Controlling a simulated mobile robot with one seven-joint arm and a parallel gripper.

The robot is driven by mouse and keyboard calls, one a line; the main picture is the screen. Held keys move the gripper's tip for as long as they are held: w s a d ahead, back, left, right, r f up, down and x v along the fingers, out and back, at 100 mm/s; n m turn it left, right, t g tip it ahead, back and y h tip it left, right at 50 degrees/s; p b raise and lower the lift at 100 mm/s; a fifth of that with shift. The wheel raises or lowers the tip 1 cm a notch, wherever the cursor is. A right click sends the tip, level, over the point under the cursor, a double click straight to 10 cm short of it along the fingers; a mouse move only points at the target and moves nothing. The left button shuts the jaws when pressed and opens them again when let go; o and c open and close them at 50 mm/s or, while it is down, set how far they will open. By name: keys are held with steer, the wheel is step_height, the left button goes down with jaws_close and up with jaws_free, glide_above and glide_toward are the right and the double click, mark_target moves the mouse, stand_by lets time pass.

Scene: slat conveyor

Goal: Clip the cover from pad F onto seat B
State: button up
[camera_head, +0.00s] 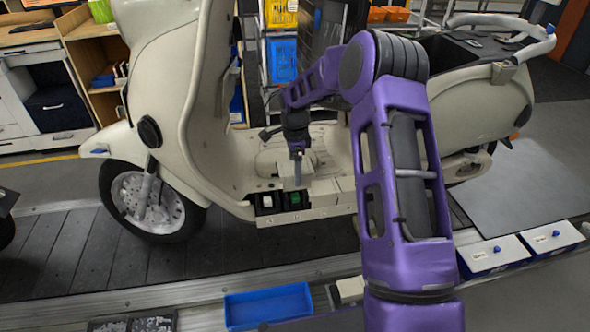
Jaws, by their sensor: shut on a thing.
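My purple arm reaches over the cream scooter's footboard. My gripper (297,153) points down there and is shut on a pale piece, which seems to be the cover (292,173); its outline blends with the cream footboard. The piece is just behind and above a row of seats at the footboard's near edge. Two dark square seats show in that row: a black one (267,202) at the left and one with a green part in it (294,199). Pale surfaces (325,190) continue the row to the right. I cannot read any letters, so seat B and pad F cannot be told.
The scooter (200,110) stands on the dark slat conveyor (70,255). A blue tray (268,306) sits at the near edge. Two white-topped boxes with blue knobs (495,254) (552,236) stand at the right. The scooter's front shield rises left of my gripper.

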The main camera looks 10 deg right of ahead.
mark_target(295, 195)
steer(key=shift+f, duration=0.15)
steer(key=shift+f+b, duration=2.7)
steer(key=shift+f, duration=1.05)
steer(key=shift+f+b, duration=0.55)
steer(key=shift+b, duration=0.05)
steer(key=o, duration=1.4)
steer(key=shift+c, duration=0.2)
steer(key=shift+r, duration=0.1)
